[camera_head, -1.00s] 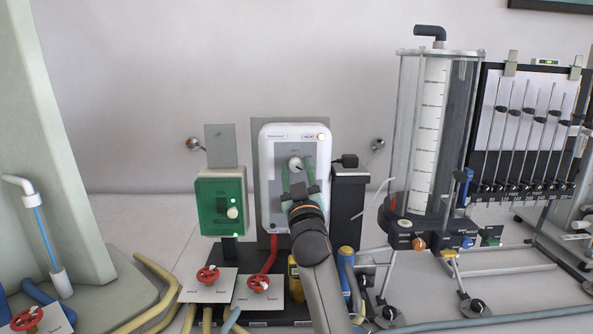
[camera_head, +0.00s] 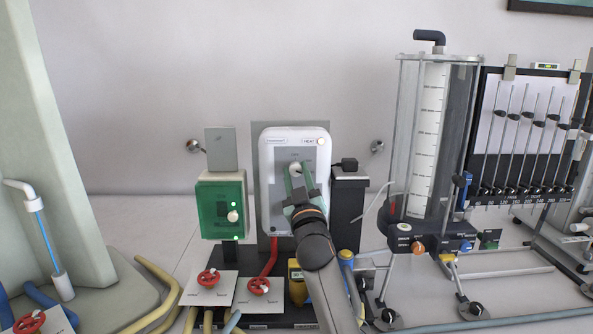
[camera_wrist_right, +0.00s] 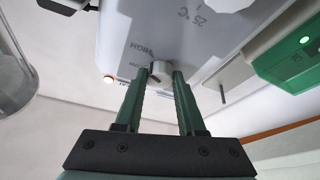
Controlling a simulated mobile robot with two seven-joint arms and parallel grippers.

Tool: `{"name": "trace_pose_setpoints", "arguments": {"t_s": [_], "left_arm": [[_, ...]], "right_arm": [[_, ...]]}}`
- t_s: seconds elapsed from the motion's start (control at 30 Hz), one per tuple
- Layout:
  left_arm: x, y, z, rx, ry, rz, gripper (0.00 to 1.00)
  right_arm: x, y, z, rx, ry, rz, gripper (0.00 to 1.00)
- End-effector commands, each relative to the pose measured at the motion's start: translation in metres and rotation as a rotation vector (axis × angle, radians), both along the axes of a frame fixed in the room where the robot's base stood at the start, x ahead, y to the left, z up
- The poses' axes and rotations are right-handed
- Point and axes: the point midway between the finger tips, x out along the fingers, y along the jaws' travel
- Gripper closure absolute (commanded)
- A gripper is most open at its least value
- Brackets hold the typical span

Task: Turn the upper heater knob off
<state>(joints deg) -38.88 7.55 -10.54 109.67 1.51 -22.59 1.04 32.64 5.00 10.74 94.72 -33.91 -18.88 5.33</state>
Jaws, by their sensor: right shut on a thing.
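The white heater unit (camera_head: 265,205) has a grey front panel and stands upright against a grey backing plate. Its upper knob (camera_head: 294,167) is small, round and white. My right gripper (camera_head: 295,173) reaches it from below and in front, with green fingers shut on the knob. In the right wrist view the knob (camera_wrist_right: 161,70) sits between the tips of the fingers (camera_wrist_right: 160,76), with a dark slot and printed letters beside it. A small lamp (camera_head: 320,141) glows at the heater's top right. The heater's lower front is hidden behind my right arm. My left gripper is out of view.
A green switch box (camera_head: 221,207) stands close left of the heater, and a black post (camera_head: 347,205) close right. Red valve wheels (camera_head: 208,277) and hoses lie below. A clear cylinder (camera_head: 430,140) and a manometer board (camera_head: 525,135) stand to the right.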

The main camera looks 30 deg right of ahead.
Motion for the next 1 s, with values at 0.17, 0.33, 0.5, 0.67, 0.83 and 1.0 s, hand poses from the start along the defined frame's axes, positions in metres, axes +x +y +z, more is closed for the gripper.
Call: {"name": "trace_pose_setpoints", "arguments": {"t_s": [0.17,0.33,0.5,0.67,0.83,1.0], "left_arm": [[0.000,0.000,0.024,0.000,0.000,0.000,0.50],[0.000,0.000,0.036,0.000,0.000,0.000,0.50],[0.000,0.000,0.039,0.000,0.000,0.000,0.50],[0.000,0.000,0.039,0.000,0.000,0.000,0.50],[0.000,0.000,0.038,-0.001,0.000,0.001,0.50],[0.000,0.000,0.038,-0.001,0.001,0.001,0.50]], "right_arm": [[-0.001,-0.002,0.005,-0.113,0.070,-0.001,1.00],[-0.001,-0.003,0.004,-0.249,0.151,-0.003,1.00],[-0.002,-0.003,0.003,-0.387,0.234,-0.002,1.00],[-0.002,-0.004,0.003,-0.518,0.314,-0.003,1.00],[-0.002,-0.004,0.004,-0.655,0.398,-0.004,1.00],[-0.002,-0.005,0.005,-0.791,0.482,-0.005,1.00]]}}
